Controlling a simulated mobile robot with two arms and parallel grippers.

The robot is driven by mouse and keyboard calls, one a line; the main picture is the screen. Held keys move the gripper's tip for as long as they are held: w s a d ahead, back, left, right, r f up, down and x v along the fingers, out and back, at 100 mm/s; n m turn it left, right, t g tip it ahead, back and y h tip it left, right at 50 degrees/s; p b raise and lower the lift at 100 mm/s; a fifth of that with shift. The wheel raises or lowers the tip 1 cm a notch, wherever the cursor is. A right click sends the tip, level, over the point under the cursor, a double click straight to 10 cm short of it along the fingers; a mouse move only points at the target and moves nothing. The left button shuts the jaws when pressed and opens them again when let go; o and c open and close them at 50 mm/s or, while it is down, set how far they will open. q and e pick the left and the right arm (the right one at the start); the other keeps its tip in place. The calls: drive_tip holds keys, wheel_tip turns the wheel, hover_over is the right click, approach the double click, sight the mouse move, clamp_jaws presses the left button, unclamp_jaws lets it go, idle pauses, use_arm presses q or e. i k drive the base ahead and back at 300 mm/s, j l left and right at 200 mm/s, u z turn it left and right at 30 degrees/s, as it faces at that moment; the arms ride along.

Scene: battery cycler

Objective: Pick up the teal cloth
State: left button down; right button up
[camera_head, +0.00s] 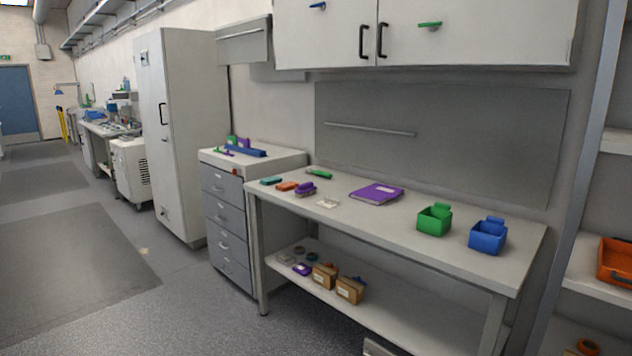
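A small flat teal item (271,180) lies at the left end of the workbench top. It may be the teal cloth, but it is too small to tell. An orange item (287,186) lies just to its right, and a purple item (305,189) lies beyond that. Neither of my grippers is in view.
The workbench (385,223) also holds a purple binder (376,194), a green bin (433,221) and a blue bin (487,237). Its lower shelf holds cardboard boxes (349,290). A grey drawer cabinet (228,228) stands at its left end. The floor in front is clear.

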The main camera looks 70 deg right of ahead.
sight(267, 180)
drive_tip(key=z, duration=2.15)
drive_tip(key=u, duration=4.55)
drive_tip(key=z, duration=4.55)
